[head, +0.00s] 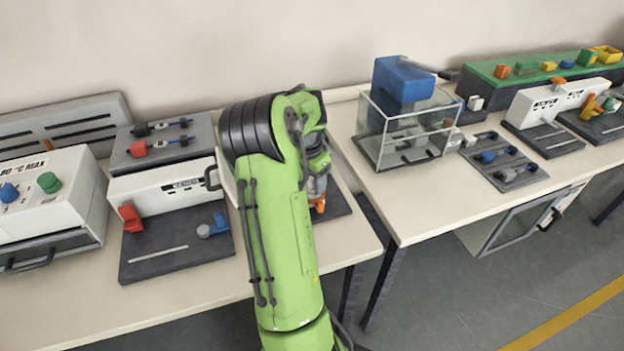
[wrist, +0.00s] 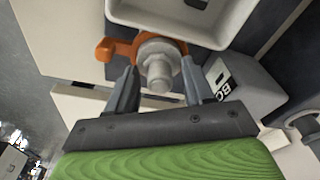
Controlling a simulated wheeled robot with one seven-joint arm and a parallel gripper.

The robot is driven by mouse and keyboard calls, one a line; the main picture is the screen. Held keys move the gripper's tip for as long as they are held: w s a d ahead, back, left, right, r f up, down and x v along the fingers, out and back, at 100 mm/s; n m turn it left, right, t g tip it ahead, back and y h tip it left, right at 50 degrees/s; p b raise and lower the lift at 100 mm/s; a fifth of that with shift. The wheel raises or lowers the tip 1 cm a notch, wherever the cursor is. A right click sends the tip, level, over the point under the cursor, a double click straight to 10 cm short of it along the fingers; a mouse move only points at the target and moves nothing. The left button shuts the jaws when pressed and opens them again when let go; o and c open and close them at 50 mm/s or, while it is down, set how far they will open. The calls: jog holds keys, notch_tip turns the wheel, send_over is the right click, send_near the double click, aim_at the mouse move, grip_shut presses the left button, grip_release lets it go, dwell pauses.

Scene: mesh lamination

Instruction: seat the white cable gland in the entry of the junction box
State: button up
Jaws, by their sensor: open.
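A white-grey gland-like fitting (wrist: 158,62) with a hexagonal collar shows in the wrist view, set against an orange ring with a side tab (wrist: 106,50). My gripper (wrist: 160,92) is open, with one finger on each side of the fitting's narrow end and a visible gap on both sides. In the head view my gripper (head: 318,190) is partly behind my green arm, over the middle bench, and the fitting is hidden there. An orange part (head: 319,204) shows just below it. I cannot tell for certain which housing is the junction box.
A white open-topped housing (wrist: 180,12) lies just beyond the fitting in the wrist view. A grey lettered block (wrist: 245,85) stands close to the right finger. In the head view, a white unit (head: 165,190) is left of my arm, and a clear case (head: 408,130) is right.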

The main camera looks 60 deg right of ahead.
notch_tip(320, 180, up, 12)
jog(key=a+p, duration=0.1)
jog(key=p, duration=0.3)
jog(key=w+a+r+n+t, duration=0.1)
jog(key=w+a+r+n, duration=0.2)
jog(key=a, duration=0.4)
jog(key=w+a+r+n+t, duration=0.1)
jog(key=w+a+r+n, duration=0.15)
jog(key=a, duration=0.55)
jog(key=w+a+r+n+t, duration=0.2)
jog(key=a+r+n, duration=0.15)
jog(key=a, duration=0.35)
jog(key=s+a+f+n+t, duration=0.1)
jog(key=s+a+n, duration=0.4)
jog(key=a, duration=0.4)
jog(key=s+a+f+n+t+y, duration=0.1)
jog(key=s+a+n, duration=0.4)
jog(key=a+n, duration=0.2)
jog(key=shift+s+a+f+n, duration=0.2)
jog(key=shift+a+n, duration=0.1)
jog(key=shift+a, duration=0.85)
